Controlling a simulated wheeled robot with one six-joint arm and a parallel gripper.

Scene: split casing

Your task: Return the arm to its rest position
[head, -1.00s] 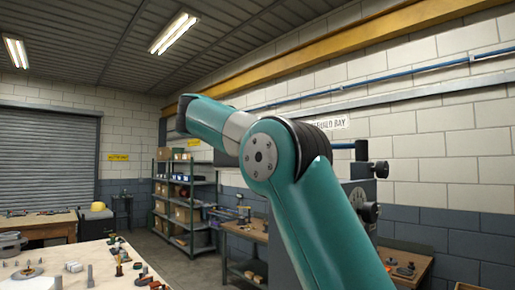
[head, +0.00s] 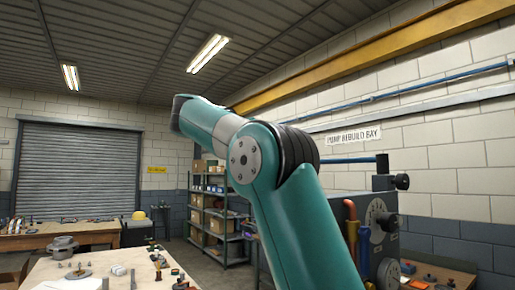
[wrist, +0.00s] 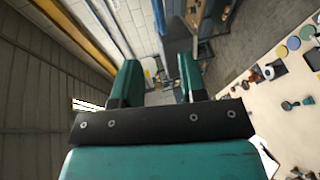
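My arm shows in the head view, teal with a grey band, its upper link rising from the bottom and bent at the elbow. The forearm points up and to the left, away from the workbench. My gripper is not visible in the head view. In the wrist view my gripper (wrist: 157,85) shows two teal fingers standing well apart on a black crossbar. Nothing is held between the fingers; only distant background shows through the gap.
A light workbench (head: 55,272) with several small parts is at the lower left; its top also shows in the wrist view (wrist: 285,125). Shelves (head: 212,222) with boxes stand at the back. A grey machine (head: 378,232) stands right of my arm. A roller shutter (head: 75,170) is at the left.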

